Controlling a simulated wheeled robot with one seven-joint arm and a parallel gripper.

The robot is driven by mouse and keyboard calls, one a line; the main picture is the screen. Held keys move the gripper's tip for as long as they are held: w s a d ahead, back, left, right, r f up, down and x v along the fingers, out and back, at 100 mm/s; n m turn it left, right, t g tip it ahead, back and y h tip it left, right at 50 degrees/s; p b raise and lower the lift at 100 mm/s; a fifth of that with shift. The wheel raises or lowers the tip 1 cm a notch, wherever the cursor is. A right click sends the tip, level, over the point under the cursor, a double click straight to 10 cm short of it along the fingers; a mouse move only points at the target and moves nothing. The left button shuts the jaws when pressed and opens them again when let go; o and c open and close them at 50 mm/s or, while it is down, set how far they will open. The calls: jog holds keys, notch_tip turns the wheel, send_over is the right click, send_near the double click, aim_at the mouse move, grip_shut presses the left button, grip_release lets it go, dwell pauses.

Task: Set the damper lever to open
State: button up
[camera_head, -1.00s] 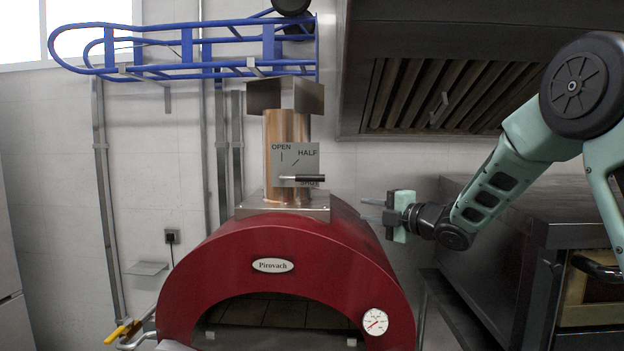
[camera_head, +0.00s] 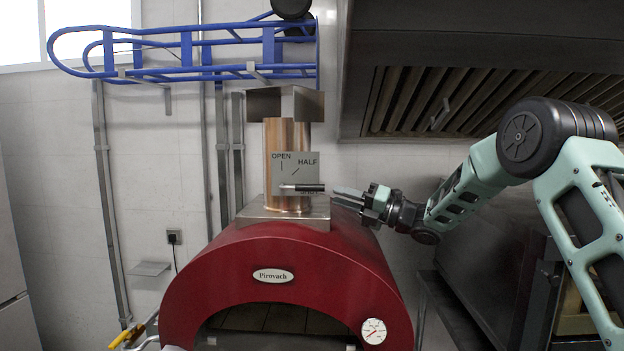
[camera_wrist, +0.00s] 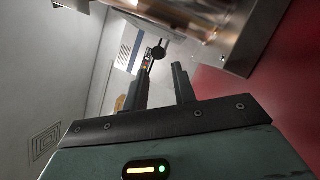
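The plate's OPEN mark is at the upper left and HALF at the upper right. The plate is in front of the copper flue (camera_head: 278,140). My gripper (camera_head: 335,196) is just right of the lever's grip, open and empty. In the wrist view its two fingers (camera_wrist: 160,80) are apart, and a dark rounded end, seemingly the lever's grip (camera_wrist: 158,53), shows beyond them. Contact cannot be made out.
The red domed oven (camera_head: 270,255) is below the flue, with a dial (camera_head: 374,331) on its front. A dark hood (camera_head: 450,100) hangs at the upper right. A blue rack (camera_head: 190,50) is on the wall at the upper left.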

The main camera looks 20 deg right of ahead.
aim_at(312, 188)
jog(key=p+x, duration=0.3)
jog(key=x, duration=0.4)
jog(key=shift+w+a+r+p, duration=0.2)
jog(key=shift+r+p, duration=0.05)
jog(key=shift+p, duration=0.05)
jog(key=shift+w+a, duration=0.4)
jog(key=shift+a, duration=0.1)
grip_shut()
